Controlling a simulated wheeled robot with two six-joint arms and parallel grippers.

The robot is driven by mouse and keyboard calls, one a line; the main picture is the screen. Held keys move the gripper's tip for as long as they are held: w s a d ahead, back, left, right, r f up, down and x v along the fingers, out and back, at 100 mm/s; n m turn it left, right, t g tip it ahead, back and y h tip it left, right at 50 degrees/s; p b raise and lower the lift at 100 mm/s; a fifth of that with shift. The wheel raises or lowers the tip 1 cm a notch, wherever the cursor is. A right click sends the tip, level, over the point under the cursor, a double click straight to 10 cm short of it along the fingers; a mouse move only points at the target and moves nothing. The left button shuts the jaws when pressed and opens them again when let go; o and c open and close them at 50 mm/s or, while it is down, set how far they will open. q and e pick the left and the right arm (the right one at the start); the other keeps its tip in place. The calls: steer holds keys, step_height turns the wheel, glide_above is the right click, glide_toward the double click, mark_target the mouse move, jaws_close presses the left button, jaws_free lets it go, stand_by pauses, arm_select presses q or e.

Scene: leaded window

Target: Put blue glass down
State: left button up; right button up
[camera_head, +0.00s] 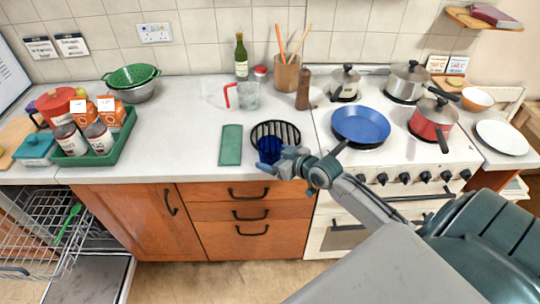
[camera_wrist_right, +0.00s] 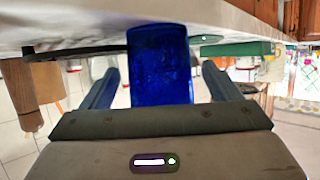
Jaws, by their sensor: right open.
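The blue glass (camera_head: 269,147) stands at the front part of the round black rack (camera_head: 284,129) on the worktop. It also shows large in the right wrist view (camera_wrist_right: 160,62), between my two fingers. My right gripper (camera_head: 279,160) reaches in from the right, low at the counter's front edge. Its fingers are open, one on either side of the glass, with a gap visible on both sides in the wrist view. The gripper hides part of the glass in the head view. My left gripper is out of view.
A green mat (camera_head: 231,145) lies left of the rack. A measuring jug with a red handle (camera_head: 243,96) stands behind. The stove with a blue pan (camera_head: 361,124) is to the right. A green tray (camera_head: 104,148) holds tins at left. The worktop between tray and mat is clear.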

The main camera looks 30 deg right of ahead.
mark_target(275, 153)
steer(key=shift+x, duration=1.05)
steer(key=c, duration=1.3)
steer(key=shift+r, duration=0.5)
steer(key=shift+s+a+r+b, duration=0.2)
steer(key=shift+r+b, duration=0.25)
steer(key=shift+r, duration=0.15)
steer(key=shift+s+a+r+b, duration=0.15)
steer(key=shift+a+r+b, duration=0.1)
steer(key=shift+r+b, duration=0.25)
steer(key=s+a+r+b, duration=0.2)
steer(key=s+a+b, duration=0.2)
steer(key=s+a, duration=0.5)
steer(key=a, duration=0.2)
steer(key=shift+a, duration=0.3)
